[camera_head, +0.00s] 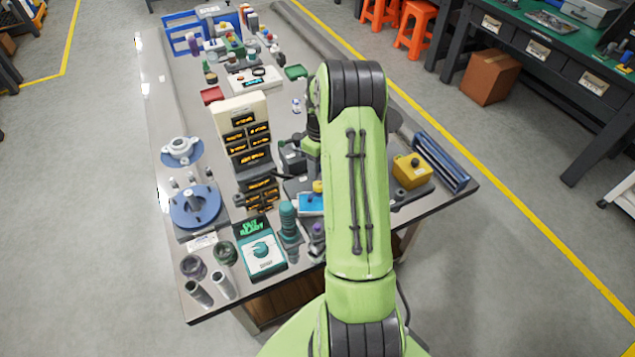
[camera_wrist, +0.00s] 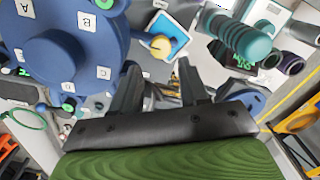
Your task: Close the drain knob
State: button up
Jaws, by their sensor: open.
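My gripper (camera_wrist: 157,66) is open and empty in the wrist view, its two dark fingers apart. In the head view my green arm hides it. No knob is readably marked as the drain, so I cannot tell which it is. A yellow knob (camera_wrist: 161,45) shows just beyond the fingertips beside a blue-and-white panel (camera_wrist: 174,28); it is partly visible in the head view (camera_head: 318,187). A large blue round body (camera_wrist: 60,45) with labels A, B and C fills the upper left of the wrist view. A teal ribbed handle (camera_wrist: 238,38) is at its upper right.
The bench (camera_head: 160,120) is crowded. A cream tower with orange displays (camera_head: 245,140), a blue round fixture (camera_head: 195,207) and a teal-and-white device (camera_head: 262,248) stand left of my arm. A yellow box (camera_head: 411,171) and a blue rail (camera_head: 440,160) are on the right.

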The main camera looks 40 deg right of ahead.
aim_at(318, 184)
notch_tip(318, 184, down, 7)
jog(key=shift+a+f, duration=0.15)
jog(key=shift+c, duration=0.2)
jog(key=c, duration=0.7)
